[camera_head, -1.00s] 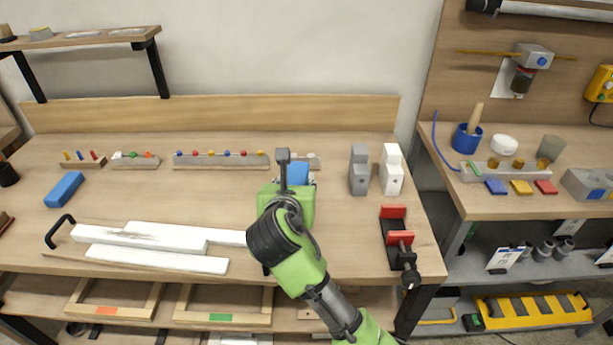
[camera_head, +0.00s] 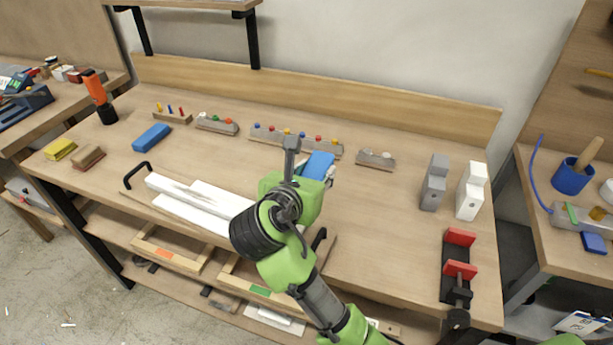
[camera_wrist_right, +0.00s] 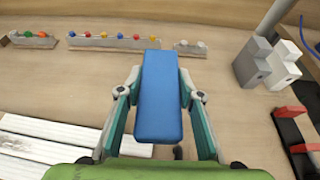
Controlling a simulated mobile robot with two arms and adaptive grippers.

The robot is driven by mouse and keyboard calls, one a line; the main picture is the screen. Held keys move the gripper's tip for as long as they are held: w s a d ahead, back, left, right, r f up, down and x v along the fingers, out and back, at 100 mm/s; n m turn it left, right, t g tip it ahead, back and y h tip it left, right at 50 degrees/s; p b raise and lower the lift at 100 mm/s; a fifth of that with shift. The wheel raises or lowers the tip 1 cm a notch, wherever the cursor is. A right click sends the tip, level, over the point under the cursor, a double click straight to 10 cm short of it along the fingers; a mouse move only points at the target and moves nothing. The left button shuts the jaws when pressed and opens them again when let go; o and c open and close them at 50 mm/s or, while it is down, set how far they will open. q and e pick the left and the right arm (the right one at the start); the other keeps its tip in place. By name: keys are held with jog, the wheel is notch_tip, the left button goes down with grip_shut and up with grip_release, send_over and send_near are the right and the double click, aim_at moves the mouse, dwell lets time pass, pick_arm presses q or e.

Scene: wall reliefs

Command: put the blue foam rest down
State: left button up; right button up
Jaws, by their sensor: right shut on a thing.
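The blue foam rest (camera_wrist_right: 160,95) is a long block held between the fingers of my right gripper (camera_wrist_right: 160,98) in the right wrist view. In the head view the rest (camera_head: 318,165) shows partly behind my green right gripper (camera_head: 300,180), over the middle of the workbench (camera_head: 385,205). The gripper is shut on it. No bench contact can be made out under the rest. A second blue block (camera_head: 151,137) lies on the bench at the left. My left gripper is not in view.
White bars (camera_head: 195,210) lie left of my right arm. Racks with coloured pegs (camera_head: 290,138) stand along the back. Grey (camera_head: 433,183) and white (camera_head: 470,190) blocks and a red-jawed clamp (camera_head: 458,265) stand at the right. Bare bench lies between the gripper and the clamp.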

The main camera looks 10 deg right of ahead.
aim_at(319, 160)
jog(key=w+d+f, duration=0.1)
jog(key=w+f, duration=0.2)
jog(key=w+d+f, duration=0.2)
jog(key=w, duration=0.2)
jog(key=w+d+f, duration=0.1)
jog(key=w+f, duration=0.2)
jog(key=w, duration=0.1)
jog(key=shift+w+d+f+b, duration=0.15)
jog(key=shift+d+f+b, duration=0.1)
jog(key=shift+f+b, duration=0.1)
jog(key=shift+w+d+f, duration=0.15)
jog(key=shift+w+f, duration=0.2)
jog(key=shift+f, duration=0.1)
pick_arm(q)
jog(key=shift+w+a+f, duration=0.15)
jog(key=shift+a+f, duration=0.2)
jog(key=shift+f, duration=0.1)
pick_arm(e)
jog(key=shift+f, duration=1.5)
jog(key=shift+f, duration=0.15)
jog(key=o, duration=0.9)
